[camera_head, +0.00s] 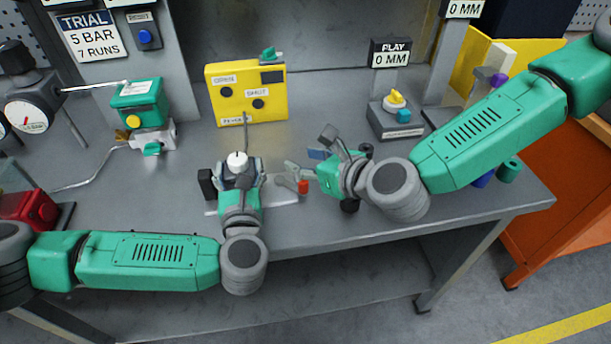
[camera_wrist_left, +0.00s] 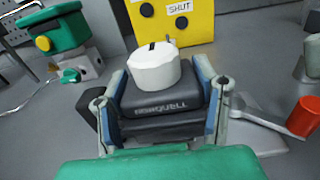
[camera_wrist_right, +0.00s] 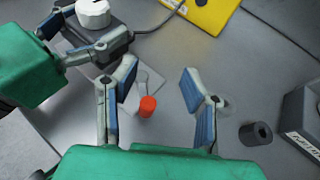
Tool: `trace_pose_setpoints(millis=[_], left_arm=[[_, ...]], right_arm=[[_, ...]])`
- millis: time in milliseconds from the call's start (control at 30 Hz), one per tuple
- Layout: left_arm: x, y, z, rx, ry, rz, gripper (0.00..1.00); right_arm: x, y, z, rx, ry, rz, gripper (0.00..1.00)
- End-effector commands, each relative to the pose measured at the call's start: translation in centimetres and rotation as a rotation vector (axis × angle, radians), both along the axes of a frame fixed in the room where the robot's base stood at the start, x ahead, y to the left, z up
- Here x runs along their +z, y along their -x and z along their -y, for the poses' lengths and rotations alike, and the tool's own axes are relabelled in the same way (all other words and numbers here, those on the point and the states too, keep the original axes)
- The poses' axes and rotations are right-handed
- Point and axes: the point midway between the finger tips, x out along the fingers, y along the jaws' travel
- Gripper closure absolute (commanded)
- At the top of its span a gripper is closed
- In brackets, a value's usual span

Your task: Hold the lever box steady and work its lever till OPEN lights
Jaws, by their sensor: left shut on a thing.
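The lever box is a black box (camera_wrist_left: 165,108) with a white round knob (camera_wrist_left: 157,70) on top; it also shows in the head view (camera_head: 206,184). My left gripper (camera_head: 240,170) is shut on it, one finger on each side. A pale grey lever (camera_wrist_left: 258,118) with a red end (camera_wrist_left: 303,117) sticks out to the right of the box. My right gripper (camera_head: 305,157) is open and empty. In the right wrist view the red end (camera_wrist_right: 147,106) shows between its spread fingers, apart from both. The yellow box (camera_head: 246,93) carries OPEN and SHUT labels; both lamps look dark.
A cable runs from the lever box to the yellow box. A grey block with a yellow knob (camera_head: 396,98) stands at right. A dark cylinder (camera_wrist_right: 256,134) lies right of my right gripper.

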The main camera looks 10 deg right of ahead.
Motion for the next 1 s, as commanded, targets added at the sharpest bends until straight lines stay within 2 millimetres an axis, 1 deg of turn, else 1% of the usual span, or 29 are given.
trace_pose_setpoints(millis=[33,100,200,333,533,567,600,633,667,833,1000], left_arm=[[-0.6,0.1,-0.1,0.000,-0.006,-0.013,0.95],[-0.6,0.1,-0.1,0.000,-0.006,-0.013,0.95],[-0.6,0.1,-0.1,0.000,-0.006,-0.013,0.95],[-0.6,0.1,-0.1,0.000,-0.005,-0.013,0.95],[-0.6,0.1,-0.1,0.000,-0.005,-0.013,0.95],[-0.6,0.1,-0.1,0.000,-0.005,-0.013,0.95],[-0.6,0.1,-0.1,0.000,-0.005,-0.013,0.95],[-0.6,0.1,-0.1,-0.001,-0.005,-0.013,0.95],[-0.6,0.1,-0.1,-0.001,-0.005,-0.013,0.95],[-0.6,0.1,0.0,-0.001,-0.005,-0.013,0.95],[-0.6,0.2,0.0,-0.001,-0.005,-0.013,0.95]], right_arm=[[0.9,0.0,0.1,0.000,-0.001,0.003,0.61],[1.8,0.0,0.1,-0.001,-0.001,0.002,0.61],[2.6,0.0,0.1,-0.001,0.000,0.001,0.61],[3.0,0.0,0.1,0.000,0.000,0.000,0.61],[3.0,0.0,0.1,0.000,0.000,0.000,0.61],[3.0,0.0,0.1,-0.001,0.000,0.000,0.72],[3.0,0.0,0.1,-0.002,0.001,-0.002,0.86],[3.0,-0.1,0.1,-0.005,0.000,-0.005,0.96],[3.0,-0.1,0.1,-0.010,0.001,-0.009,1.00],[2.7,-1.1,0.1,-0.090,0.008,-0.088,1.00],[2.4,-2.0,0.1,-0.255,0.015,-0.244,1.00]])
